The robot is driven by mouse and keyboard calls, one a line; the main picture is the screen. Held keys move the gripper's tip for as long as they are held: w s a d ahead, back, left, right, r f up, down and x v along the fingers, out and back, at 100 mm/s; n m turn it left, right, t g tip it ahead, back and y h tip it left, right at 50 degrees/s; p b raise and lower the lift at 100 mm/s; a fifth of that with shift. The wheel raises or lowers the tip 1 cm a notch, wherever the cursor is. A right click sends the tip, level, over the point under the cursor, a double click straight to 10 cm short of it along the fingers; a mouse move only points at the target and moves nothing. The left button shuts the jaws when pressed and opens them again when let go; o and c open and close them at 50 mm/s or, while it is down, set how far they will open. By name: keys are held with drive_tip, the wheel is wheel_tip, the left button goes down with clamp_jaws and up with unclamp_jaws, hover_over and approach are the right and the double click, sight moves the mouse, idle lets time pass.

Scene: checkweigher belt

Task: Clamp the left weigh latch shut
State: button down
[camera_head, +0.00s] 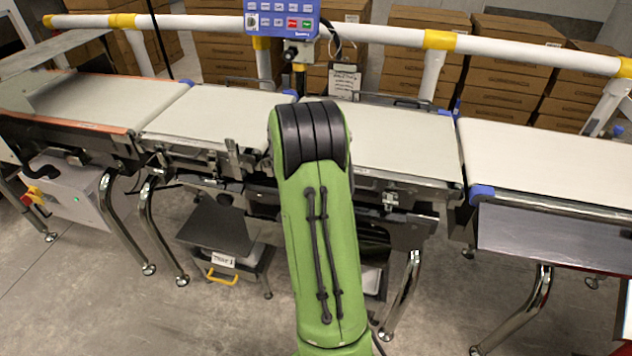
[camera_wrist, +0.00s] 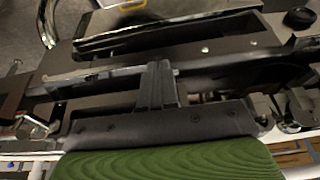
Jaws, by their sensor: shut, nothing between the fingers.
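The left weigh latch (camera_head: 232,155) is a small upright metal lever with a bracket on the front rail of the second belt section, just left of my arm. From here I cannot tell its exact angle or whether it is seated. A second metal latch (camera_head: 390,200) is on the front rail right of my arm. My gripper (camera_wrist: 158,72) shows in the wrist view with its fingers together and empty, over dark frame bars. In the head view it is hidden behind my green arm. Metal fittings (camera_wrist: 290,108) show right of the gripper; I cannot tell which latch they belong to.
Pale conveyor belts (camera_head: 380,135) run across the view. A blue control panel (camera_head: 281,18) stands behind them. A tray with a yellow handle (camera_head: 222,276) sits below the left part. Chrome legs (camera_head: 160,235) flank the open floor. Cartons (camera_head: 505,60) are stacked behind a white and yellow rail.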

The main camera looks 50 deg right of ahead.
drive_tip(key=shift+b+x, duration=0.8)
drive_tip(key=shift+x, duration=0.4)
drive_tip(key=shift+f, duration=0.15)
